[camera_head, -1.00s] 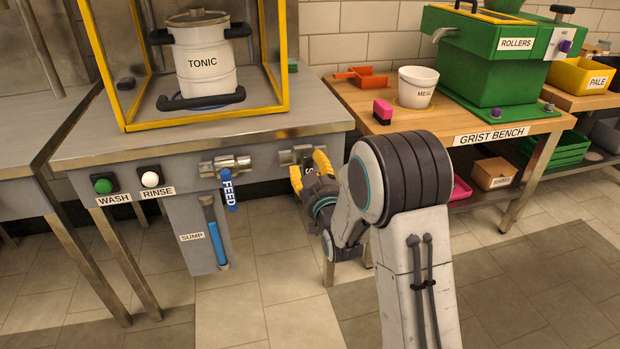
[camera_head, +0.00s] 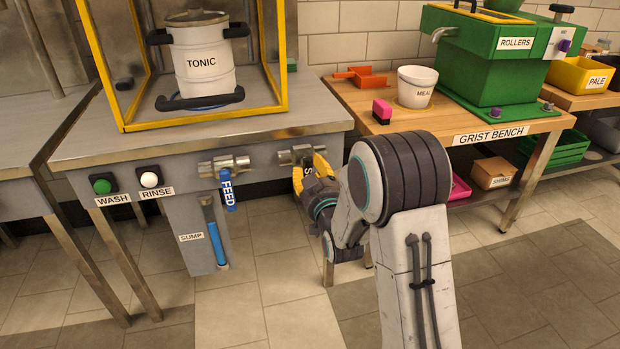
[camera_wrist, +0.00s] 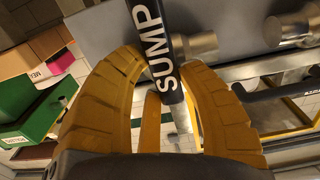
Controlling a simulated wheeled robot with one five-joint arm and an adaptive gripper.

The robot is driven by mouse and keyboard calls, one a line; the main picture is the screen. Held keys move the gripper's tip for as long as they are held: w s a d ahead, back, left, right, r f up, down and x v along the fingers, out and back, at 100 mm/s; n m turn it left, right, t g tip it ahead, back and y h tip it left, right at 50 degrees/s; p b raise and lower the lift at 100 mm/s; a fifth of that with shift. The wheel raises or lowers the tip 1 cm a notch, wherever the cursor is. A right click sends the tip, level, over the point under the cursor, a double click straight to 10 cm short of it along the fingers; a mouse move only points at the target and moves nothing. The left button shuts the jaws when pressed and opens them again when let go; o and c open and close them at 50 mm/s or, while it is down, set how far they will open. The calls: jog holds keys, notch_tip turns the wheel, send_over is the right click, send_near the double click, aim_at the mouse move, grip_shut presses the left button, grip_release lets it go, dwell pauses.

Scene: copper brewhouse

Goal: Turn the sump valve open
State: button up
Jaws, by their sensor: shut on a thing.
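The sump valve's dark lever (camera_wrist: 150,38), with white SUMP lettering, runs between my yellow fingers in the wrist view. My gripper (camera_wrist: 160,72) is shut on this lever. In the head view my gripper (camera_head: 312,176) is at the sump valve (camera_head: 300,155) under the bench's front edge, right of the feed valve. The fingers hide most of the lever there; only part of its lettering shows. A sump gauge (camera_head: 216,247) with blue in its tube hangs at the bench's front.
The blue feed lever (camera_head: 228,190) hangs down close to the left. Green wash (camera_head: 103,186) and white rinse (camera_head: 149,179) buttons are farther left. The tonic keg (camera_head: 204,60) stands in a yellow frame above. The grist bench (camera_head: 455,125) stands right of my gripper.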

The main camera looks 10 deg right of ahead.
aim_at(304, 172)
jog(key=o, duration=0.8)
jog(key=shift+a, duration=0.6)
jog(key=shift+s+f, duration=0.15)
jog(key=shift+s, duration=0.4)
jog(key=s, duration=0.2)
jog(key=shift+s+a, duration=0.25)
jog(key=shift+s, duration=0.1)
jog(key=shift+s+d+r, duration=0.15)
jog(key=shift+s, duration=0.4)
jog(key=shift+s+d+r, duration=0.1)
jog(key=shift+s, duration=0.45)
jog(key=shift+r, duration=0.1)
